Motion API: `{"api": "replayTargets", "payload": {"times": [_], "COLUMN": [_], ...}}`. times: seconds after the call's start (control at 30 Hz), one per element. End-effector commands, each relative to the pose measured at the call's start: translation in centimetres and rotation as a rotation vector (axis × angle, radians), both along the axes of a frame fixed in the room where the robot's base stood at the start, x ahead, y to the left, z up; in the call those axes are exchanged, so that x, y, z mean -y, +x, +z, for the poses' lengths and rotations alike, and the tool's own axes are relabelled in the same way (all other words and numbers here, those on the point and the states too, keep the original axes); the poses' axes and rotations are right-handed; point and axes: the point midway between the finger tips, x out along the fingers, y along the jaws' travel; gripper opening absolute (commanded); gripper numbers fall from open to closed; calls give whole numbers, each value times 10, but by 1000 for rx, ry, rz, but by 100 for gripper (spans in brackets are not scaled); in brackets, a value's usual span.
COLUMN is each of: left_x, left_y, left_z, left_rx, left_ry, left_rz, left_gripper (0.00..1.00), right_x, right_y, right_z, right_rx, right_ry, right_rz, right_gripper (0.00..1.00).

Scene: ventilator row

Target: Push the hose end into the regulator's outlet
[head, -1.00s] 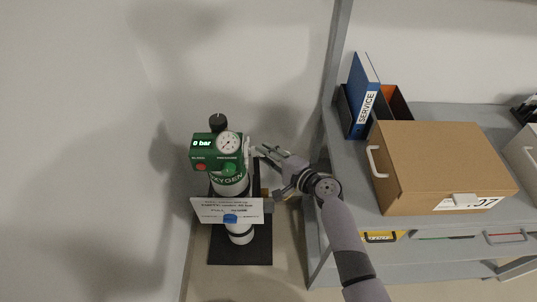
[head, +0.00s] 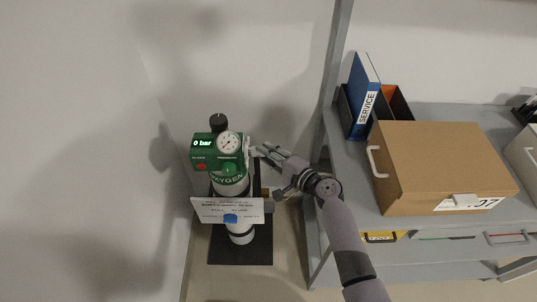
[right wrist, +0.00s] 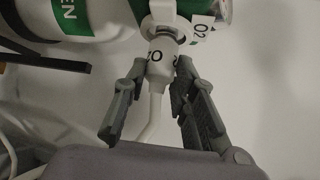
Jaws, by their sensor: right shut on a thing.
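The green oxygen regulator (head: 207,153) sits on top of the cylinder (head: 233,187). Its display reads 0 bar and a round gauge (head: 228,143) is on its front. In the right wrist view its pale outlet (right wrist: 161,22) is at the top, beside an O2 tag (right wrist: 202,27). The white hose end (right wrist: 158,60), marked O2, is directly below the outlet and appears to meet it; I cannot tell how deep it sits. My right gripper (head: 262,151) is shut on the hose end, a finger on each side in the wrist view (right wrist: 156,72). My left gripper is out of view.
The cylinder stands on a dark base (head: 240,255), with a printed white card (head: 208,214) in front. A grey shelf (head: 430,112) at right holds a cardboard box (head: 440,165) and a blue SERVICE binder (head: 362,90). White wall lies behind and left.

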Motion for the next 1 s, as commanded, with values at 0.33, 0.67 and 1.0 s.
{"api": "replayTargets", "payload": {"times": [0.33, 0.67, 1.0], "left_x": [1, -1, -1], "left_y": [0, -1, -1], "left_z": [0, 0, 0], "left_rx": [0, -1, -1], "left_ry": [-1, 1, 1], "left_rz": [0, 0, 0], "left_gripper": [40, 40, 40], "right_x": [-3, -1, 30], "right_y": [-1, -1, -32], "right_z": [1, 0, 7], "right_rx": [0, -1, -1], "right_ry": [3, 1, -2], "right_rz": [5, 3, 2], "right_gripper": [44, 48, 48]}}
